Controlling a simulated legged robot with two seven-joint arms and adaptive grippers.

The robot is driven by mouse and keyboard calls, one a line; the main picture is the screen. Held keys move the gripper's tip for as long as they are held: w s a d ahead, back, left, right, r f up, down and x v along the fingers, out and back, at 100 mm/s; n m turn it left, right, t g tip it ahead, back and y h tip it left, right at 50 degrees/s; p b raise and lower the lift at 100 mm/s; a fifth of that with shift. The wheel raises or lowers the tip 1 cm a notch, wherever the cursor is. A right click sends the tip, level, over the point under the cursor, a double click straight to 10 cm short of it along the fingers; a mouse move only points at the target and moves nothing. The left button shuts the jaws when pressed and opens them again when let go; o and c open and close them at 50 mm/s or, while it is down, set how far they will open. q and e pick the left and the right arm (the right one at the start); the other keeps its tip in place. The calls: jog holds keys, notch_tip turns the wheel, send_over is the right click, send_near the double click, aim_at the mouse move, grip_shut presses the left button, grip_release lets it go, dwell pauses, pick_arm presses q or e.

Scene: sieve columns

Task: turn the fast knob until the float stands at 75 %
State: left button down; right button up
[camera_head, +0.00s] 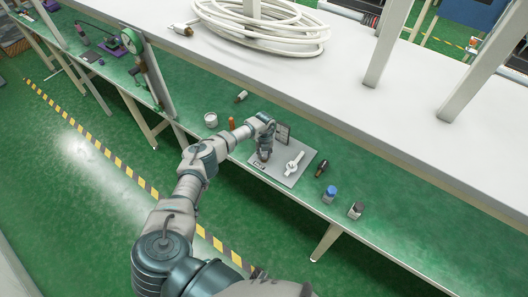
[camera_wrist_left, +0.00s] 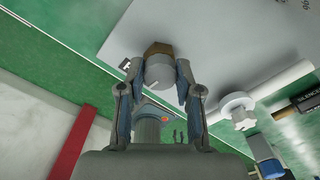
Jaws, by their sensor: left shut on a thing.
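A grey plate (camera_head: 287,179) lies on the green bench and carries the knobs. My left gripper (camera_head: 263,153) reaches down at its left part. In the left wrist view my left gripper (camera_wrist_left: 160,88) is shut on a round silver knob (camera_wrist_left: 158,72) with a brass hex nut (camera_wrist_left: 157,48) behind it. A small label beside this knob is too cut off to read. A second, white knob (camera_wrist_left: 238,106) sits on a white pipe, apart from the gripper; it also shows as a white fitting (camera_head: 294,162) in the head view. A dark upright panel (camera_head: 282,134) stands behind; no float or scale reading can be made out.
A dark bottle (camera_head: 321,168), a blue-capped jar (camera_head: 329,194) and a black-capped jar (camera_head: 355,210) stand right of the plate. An orange-brown item (camera_head: 231,123) and a white cup (camera_head: 211,119) stand left. A white shelf (camera_head: 330,90) with coiled hose (camera_head: 262,38) overhangs behind.

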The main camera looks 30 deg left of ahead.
aim_at(264, 153)
pick_arm(q)
jog(key=n+p, duration=0.1)
jog(key=n, duration=0.1)
jog(key=n+p, duration=0.1)
jog(key=n, duration=0.1)
jog(key=n+p, duration=0.1)
jog(key=shift+w+a+r+n, duration=0.1)
jog(key=shift+r+n, duration=0.15)
jog(key=shift+n, duration=0.15)
jog(key=n+p, duration=0.2)
jog(key=n, duration=0.2)
jog(key=shift+f+n, duration=0.1)
jog(key=shift+n, duration=0.2)
jog(key=c, duration=0.9)
grip_release()
jog(key=shift+c, duration=0.2)
jog(key=shift+o, duration=0.8)
jog(key=shift+f, duration=0.2)
jog(key=shift+r, duration=0.15)
notch_tip(264, 153, up, 12)
jog(key=shift+f, duration=0.2)
